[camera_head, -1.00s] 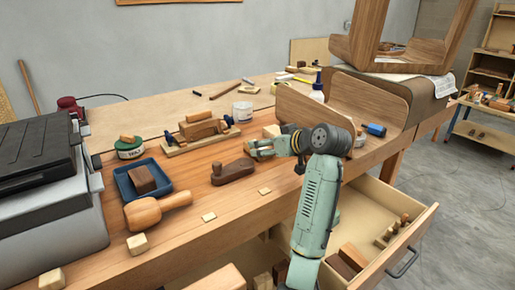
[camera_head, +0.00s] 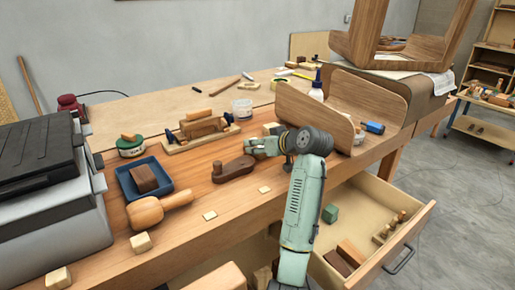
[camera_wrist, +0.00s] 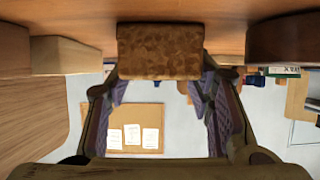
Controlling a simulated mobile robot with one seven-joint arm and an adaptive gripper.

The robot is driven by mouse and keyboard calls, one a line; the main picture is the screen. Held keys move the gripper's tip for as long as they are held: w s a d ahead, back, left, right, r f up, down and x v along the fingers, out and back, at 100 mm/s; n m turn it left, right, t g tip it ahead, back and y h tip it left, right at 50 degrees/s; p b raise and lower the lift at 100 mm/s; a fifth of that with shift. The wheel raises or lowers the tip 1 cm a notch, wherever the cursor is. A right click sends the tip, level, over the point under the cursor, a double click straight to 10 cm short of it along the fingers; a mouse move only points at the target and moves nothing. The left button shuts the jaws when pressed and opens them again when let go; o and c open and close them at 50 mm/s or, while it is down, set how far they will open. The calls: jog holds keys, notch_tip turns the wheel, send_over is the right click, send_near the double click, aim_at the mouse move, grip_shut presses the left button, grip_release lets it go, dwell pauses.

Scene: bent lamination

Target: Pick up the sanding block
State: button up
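The sanding block appears to be the cork-textured brown block (camera_wrist: 160,50) at the top middle of the wrist view. It lies straight ahead, on or against the wooden bench surface. My gripper (camera_wrist: 163,84) has its two purple-padded fingers spread, one towards each side of the block. They look about as wide apart as the block, and I cannot tell if they touch it. In the head view my gripper (camera_head: 250,146) is low over the bench, just right of the wooden plane, and hides the cork block there.
A pale wood block (camera_head: 271,128) and the bent plywood form (camera_head: 312,120) are close on the right. A blue tray (camera_head: 165,190) and mallet (camera_head: 150,211) lie farther left. An open drawer (camera_head: 405,240) juts out below.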

jog(key=c, duration=0.6)
